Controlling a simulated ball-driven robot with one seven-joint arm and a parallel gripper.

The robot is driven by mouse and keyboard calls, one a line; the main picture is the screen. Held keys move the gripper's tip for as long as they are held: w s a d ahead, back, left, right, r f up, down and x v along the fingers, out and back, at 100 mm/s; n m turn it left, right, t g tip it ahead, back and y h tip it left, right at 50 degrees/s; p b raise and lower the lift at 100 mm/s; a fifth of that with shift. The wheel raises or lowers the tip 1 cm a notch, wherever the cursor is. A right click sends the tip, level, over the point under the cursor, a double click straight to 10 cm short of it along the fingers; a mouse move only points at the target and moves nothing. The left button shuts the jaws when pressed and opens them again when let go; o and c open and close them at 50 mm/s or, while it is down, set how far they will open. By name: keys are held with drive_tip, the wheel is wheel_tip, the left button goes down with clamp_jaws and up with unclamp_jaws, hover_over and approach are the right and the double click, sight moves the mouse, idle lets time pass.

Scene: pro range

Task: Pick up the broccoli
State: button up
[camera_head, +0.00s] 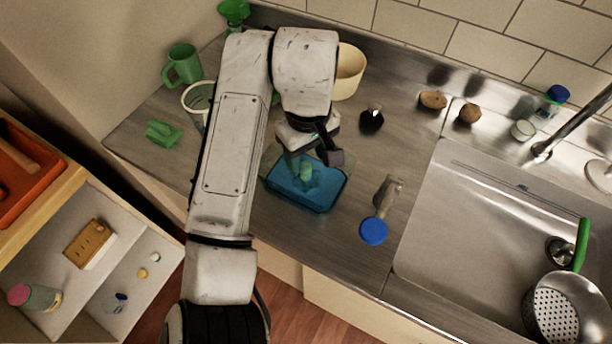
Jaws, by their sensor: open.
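My gripper (308,157) is low over the blue tray (326,199) on the steel counter, pointing down, with a dark finger showing at its right. It is open. A small pale-green piece (305,173) shows in the tray right below the gripper, partly hidden by it; it may be the broccoli, but its shape is too small to tell. I cannot tell whether the fingers touch it. Another green object (162,134) lies on the counter at the left, apart from the gripper.
Behind my arm stand a green mug (183,65) and a cream bowl (350,70). A dark bottle (371,118) and a blue-capped bottle (374,231) are right of the tray. The sink (470,230) holds a colander (562,310). An open drawer (65,205) is lower left.

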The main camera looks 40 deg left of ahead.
sight(306, 166)
wheel_tip(306, 166, down, 4)
drive_tip(key=shift+s+f+p, duration=0.15)
drive_tip(key=shift+p, duration=0.25)
clamp_jaws()
idle(0.3)
